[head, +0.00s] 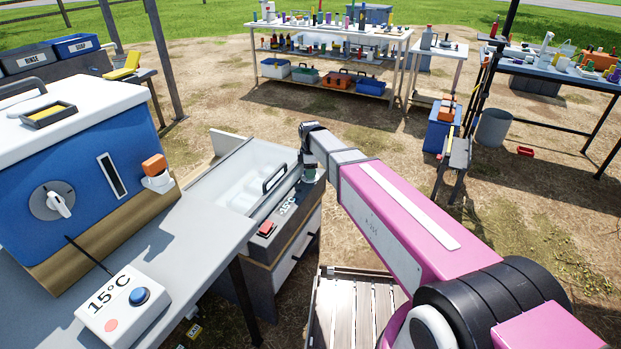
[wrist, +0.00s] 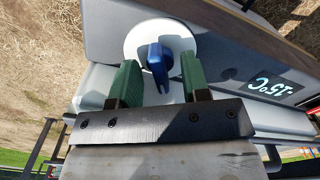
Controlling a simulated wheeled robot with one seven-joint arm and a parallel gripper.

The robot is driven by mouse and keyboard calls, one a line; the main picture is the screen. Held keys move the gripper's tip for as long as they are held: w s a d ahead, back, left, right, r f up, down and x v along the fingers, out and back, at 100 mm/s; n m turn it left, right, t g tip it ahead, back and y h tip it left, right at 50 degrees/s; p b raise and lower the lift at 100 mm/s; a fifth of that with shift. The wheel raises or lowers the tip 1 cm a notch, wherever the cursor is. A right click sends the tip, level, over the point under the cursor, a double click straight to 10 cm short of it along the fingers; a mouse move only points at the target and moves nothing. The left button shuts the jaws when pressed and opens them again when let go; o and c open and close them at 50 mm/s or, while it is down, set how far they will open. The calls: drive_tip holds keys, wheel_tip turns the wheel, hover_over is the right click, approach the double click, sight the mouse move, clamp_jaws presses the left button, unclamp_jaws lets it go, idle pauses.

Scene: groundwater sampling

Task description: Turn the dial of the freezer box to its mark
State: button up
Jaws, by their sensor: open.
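The freezer box (head: 283,247) is the grey chest with a -15°C label, left of my arm in the head view. Its label (wrist: 273,88) also shows in the wrist view. The dial (wrist: 133,43) is a white disc with a blue knob (wrist: 157,65), near the top middle of the wrist view. My gripper (wrist: 159,78) is open, with one green finger on each side of the knob and gaps between. I cannot tell how deep the fingers reach. In the head view my gripper (head: 311,172) is over the chest's right end and hides the dial. No mark on the dial is discernible.
A slatted platform (head: 350,310) lies below my arm.

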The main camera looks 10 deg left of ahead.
clamp_jaws()
drive_tip(key=n, duration=1.2)
unclamp_jaws()
drive_tip(key=shift+r, duration=0.1)
wheel_tip(320, 180, up, 11)
drive_tip(key=shift+f, duration=0.2)
drive_tip(key=shift+d, duration=0.1)
idle(0.4)
